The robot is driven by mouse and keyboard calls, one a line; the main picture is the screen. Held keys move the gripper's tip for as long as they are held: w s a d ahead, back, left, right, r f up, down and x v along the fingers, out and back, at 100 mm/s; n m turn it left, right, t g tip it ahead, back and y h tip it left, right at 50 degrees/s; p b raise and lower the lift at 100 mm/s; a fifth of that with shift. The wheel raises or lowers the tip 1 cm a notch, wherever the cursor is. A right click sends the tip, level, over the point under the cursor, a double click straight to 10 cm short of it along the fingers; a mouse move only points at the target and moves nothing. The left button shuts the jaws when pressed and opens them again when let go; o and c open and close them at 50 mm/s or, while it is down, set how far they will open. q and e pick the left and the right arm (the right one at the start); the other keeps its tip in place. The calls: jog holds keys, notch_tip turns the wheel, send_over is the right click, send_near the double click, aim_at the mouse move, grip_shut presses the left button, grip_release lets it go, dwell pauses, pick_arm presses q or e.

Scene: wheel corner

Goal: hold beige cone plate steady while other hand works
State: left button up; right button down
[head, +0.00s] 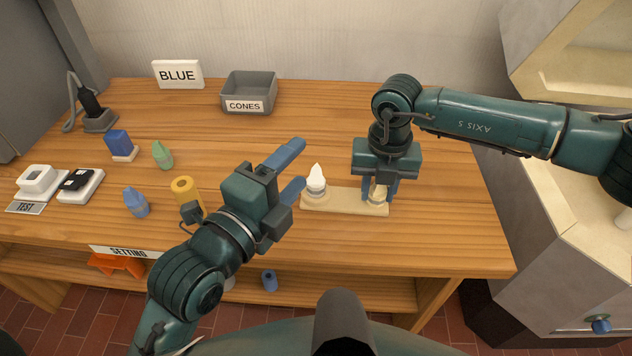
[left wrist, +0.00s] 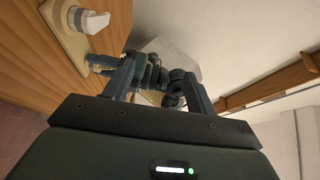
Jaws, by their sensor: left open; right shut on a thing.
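The beige cone plate (head: 343,206) lies flat near the front of the table. A white cone (head: 316,182) stands upright on its left end; it also shows in the left wrist view (left wrist: 92,21). My right gripper (head: 379,194) points down over the plate's right end. It is shut on a pale piece (head: 378,197), partly hidden by its fingers; I cannot tell whether that piece is part of the plate. My left gripper (head: 297,167) is open and empty, to the left of the white cone, fingers pointing toward upper right.
A grey CONES bin (head: 249,94) and a BLUE sign (head: 178,75) stand at the back. The table behind the plate is clear.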

aim_at(316, 184)
pick_arm(q)
jog(key=d+f+m+y, duration=0.1)
jog(key=f+m+y, duration=0.1)
jog(key=m, duration=0.1)
jog(key=d+f+m+g+y, duration=0.1)
jog(key=f+m+y, duration=0.1)
jog(key=f+m, duration=0.1)
jog(key=d+f+m+g+y, duration=0.1)
jog(key=f+m+y, duration=0.1)
jog(key=m, duration=0.3)
jog(key=shift+s+d+f, duration=0.15)
jog(key=shift+s+d, duration=0.2)
jog(key=shift+s+a+f+m+y, duration=0.15)
jog(key=shift+a+m+y, duration=0.25)
jog(key=shift+m+y, duration=0.55)
jog(key=x, duration=1.1)
jog(key=shift+w+a+f, duration=0.1)
jog(key=shift+w+f, duration=0.1)
jog(key=shift+w, duration=0.15)
